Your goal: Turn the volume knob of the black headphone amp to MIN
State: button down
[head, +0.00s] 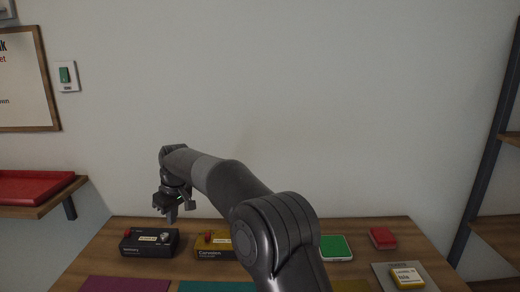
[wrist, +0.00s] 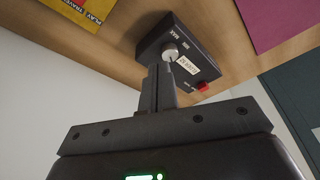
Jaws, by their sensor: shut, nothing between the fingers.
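The black headphone amp (head: 140,246) stands on the wooden table at the left. It has a silver knob (head: 165,237), a white label and a red button. The wrist view shows the amp (wrist: 200,45) from above, with its pale round knob (wrist: 170,51) and MAX lettering near it; the knob's setting is too small to read. My gripper (head: 171,219) points down just above the amp's knob end. In the wrist view its fingers (wrist: 158,70) are shut together with nothing between them, their tips beside the knob. I cannot tell whether they touch it.
A yellow-brown box (head: 210,245) with a red button stands right of the amp. Further right are a green-topped box (head: 335,246), a red block (head: 382,238) and a yellow box (head: 408,277). A purple mat (head: 125,284) and a teal mat (head: 215,287) lie in front.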

aim_at(172, 240)
jog(key=shift+s+a+f, duration=0.25)
jog(key=shift+s+f, duration=0.05)
jog(key=shift+f, duration=0.7)
jog(key=shift+s+a+f, duration=0.3)
jog(key=shift+f, duration=0.75)
jog(key=shift+s+a+f, duration=0.25)
jog(key=shift+s+f, duration=0.05)
jog(key=shift+f, duration=0.7)
jog(key=shift+w+a, duration=0.15)
jog(key=shift+w+d, duration=0.35)
jog(key=shift+w, duration=0.05)
jog(key=shift+w+d, duration=0.1)
jog(key=shift+w, duration=0.2)
jog(key=shift+w, duration=0.2)
jog(key=shift+d, duration=0.15)
